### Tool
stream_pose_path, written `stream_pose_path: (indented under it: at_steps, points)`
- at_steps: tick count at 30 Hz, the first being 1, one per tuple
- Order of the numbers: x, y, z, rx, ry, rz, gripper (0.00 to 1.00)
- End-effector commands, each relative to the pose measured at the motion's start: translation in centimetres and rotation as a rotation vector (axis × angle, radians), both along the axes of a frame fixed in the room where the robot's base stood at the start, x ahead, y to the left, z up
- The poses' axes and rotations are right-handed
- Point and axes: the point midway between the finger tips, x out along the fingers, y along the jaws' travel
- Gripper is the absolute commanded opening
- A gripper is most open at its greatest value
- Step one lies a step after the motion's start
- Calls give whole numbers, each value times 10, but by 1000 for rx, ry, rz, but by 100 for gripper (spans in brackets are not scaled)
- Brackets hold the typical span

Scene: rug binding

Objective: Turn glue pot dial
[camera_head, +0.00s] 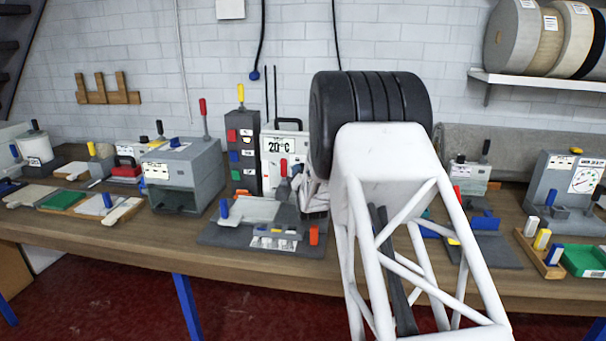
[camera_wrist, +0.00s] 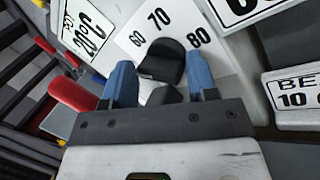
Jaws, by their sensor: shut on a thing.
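The glue pot appears to be the white unit with a "20°C" display (camera_head: 285,148) at the back of the bench, left of my arm. In the head view my arm hides the dial and fingertips.
A red-handled part (camera_wrist: 75,97) is close left of my fingers in the wrist view. A grey fixture with a blue knob (camera_head: 250,212) stands in front of the pot. A dark block with coloured buttons (camera_head: 243,150) stands left of it. Other devices crowd the bench.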

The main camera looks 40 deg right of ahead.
Motion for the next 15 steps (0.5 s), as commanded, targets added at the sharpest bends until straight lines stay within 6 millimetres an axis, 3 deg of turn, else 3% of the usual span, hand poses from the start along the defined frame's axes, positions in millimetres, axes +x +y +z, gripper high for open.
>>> stream_pose_path:
  at_steps: [15]
  points:
    - [0, 1, -1, 32, -31, 2, 29]
